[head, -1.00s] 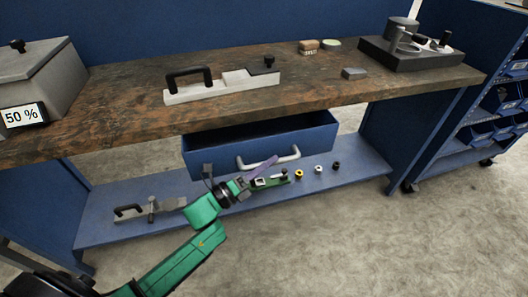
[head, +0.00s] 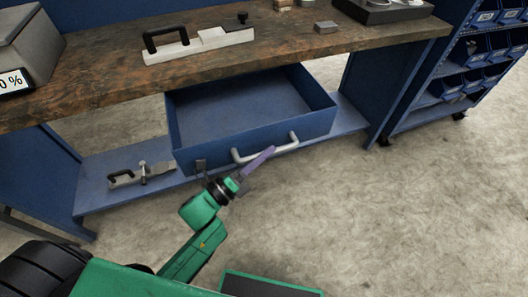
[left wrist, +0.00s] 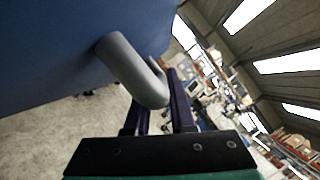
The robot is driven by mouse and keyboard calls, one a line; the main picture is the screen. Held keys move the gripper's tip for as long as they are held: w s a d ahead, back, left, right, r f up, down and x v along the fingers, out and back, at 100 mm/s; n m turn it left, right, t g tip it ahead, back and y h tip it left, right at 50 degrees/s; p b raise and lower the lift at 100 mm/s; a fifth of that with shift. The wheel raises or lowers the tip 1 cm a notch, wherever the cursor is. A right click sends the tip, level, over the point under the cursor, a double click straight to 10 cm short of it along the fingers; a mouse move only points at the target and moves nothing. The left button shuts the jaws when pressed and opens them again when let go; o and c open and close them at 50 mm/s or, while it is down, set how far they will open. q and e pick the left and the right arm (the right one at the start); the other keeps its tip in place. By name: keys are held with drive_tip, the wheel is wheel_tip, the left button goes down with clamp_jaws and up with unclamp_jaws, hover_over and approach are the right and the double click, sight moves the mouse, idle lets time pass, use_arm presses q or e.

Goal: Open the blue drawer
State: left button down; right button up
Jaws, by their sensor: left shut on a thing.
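The blue drawer (head: 215,139) hangs under the workbench and is pulled well out. Its inside is visible from above and looks empty. A light grey bar handle (head: 292,143) is on its front. My left gripper (head: 257,163) is at the handle, in front of the drawer. In the left wrist view the grey handle (left wrist: 133,72) curves from the blue front (left wrist: 60,50) in between the two dark fingers, which are shut on it. My right gripper is not in view.
The wooden benchtop (head: 110,85) carries a grey fixture with a black handle (head: 190,43) and a grey box (head: 28,50). A lower shelf (head: 95,195) holds another tool (head: 141,175). A bin rack (head: 465,75) stands right. Floor in front is clear.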

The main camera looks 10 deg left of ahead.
use_arm(q)
drive_tip(key=c, duration=0.8)
unclamp_jaws()
drive_tip(key=shift+a, duration=0.1)
drive_tip(key=shift+o, duration=0.2)
drive_tip(key=b+v, duration=0.1)
drive_tip(key=v, duration=1.3)
drive_tip(key=shift+s, duration=0.15)
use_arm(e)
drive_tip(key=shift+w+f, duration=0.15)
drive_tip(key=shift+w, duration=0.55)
use_arm(q)
drive_tip(key=shift+a+f, duration=0.15)
drive_tip(key=shift+f, duration=0.05)
